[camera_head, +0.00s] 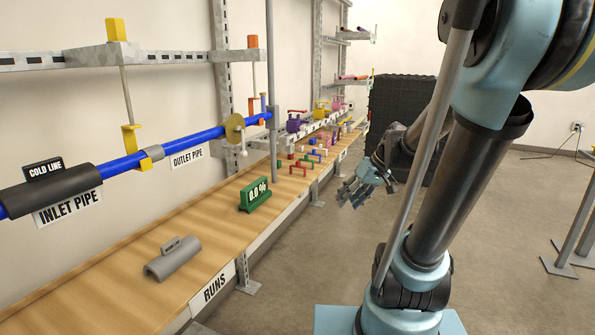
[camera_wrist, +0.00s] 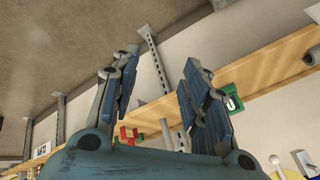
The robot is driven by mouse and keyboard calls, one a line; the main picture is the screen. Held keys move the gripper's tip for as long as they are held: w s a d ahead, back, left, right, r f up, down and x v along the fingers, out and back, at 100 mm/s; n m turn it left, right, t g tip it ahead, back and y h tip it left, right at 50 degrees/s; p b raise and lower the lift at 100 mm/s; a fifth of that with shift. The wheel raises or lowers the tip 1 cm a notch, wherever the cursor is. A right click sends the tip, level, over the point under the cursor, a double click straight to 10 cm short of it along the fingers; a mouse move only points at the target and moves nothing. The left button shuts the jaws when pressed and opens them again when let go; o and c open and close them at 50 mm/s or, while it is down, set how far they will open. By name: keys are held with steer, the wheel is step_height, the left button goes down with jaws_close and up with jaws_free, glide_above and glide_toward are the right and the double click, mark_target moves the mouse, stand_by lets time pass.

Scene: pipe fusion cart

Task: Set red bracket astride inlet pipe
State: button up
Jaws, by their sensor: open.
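The inlet pipe (camera_head: 118,165) is blue and runs along the wall at the left, above the wooden bench, with a dark sleeve on its near end and an INLET PIPE sign below. A small red bracket (camera_head: 298,167) stands among several coloured brackets on the bench's far part. A red piece (camera_wrist: 127,132) shows between my fingers in the wrist view, partly hidden; I cannot tell whether it is the same bracket. My gripper (camera_head: 352,192) is open and empty, right of the bench edge and apart from the brackets. It fills the wrist view's middle (camera_wrist: 158,75).
A yellow hanger (camera_head: 131,138) and brass disc (camera_head: 235,128) sit on the pipe line. A black crate stack (camera_head: 398,100) stands behind my gripper. The floor between is clear.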

steer(key=w+a+r+n+y, duration=0.2)
steer(key=w+a+n+y, duration=0.1)
steer(key=w, duration=0.8)
steer(key=n+t+y, duration=0.4)
steer(key=n+y, duration=0.2)
steer(key=y, duration=0.2)
glide_toward(299, 162)
steer(key=x, duration=0.3)
steer(key=shift+w, duration=0.35)
steer(key=shift+s+x, duration=0.2)
steer(key=shift+x, duration=2.4)
steer(key=shift+f, duration=0.1)
steer(key=shift+c, duration=0.3)
steer(key=c, duration=0.8)
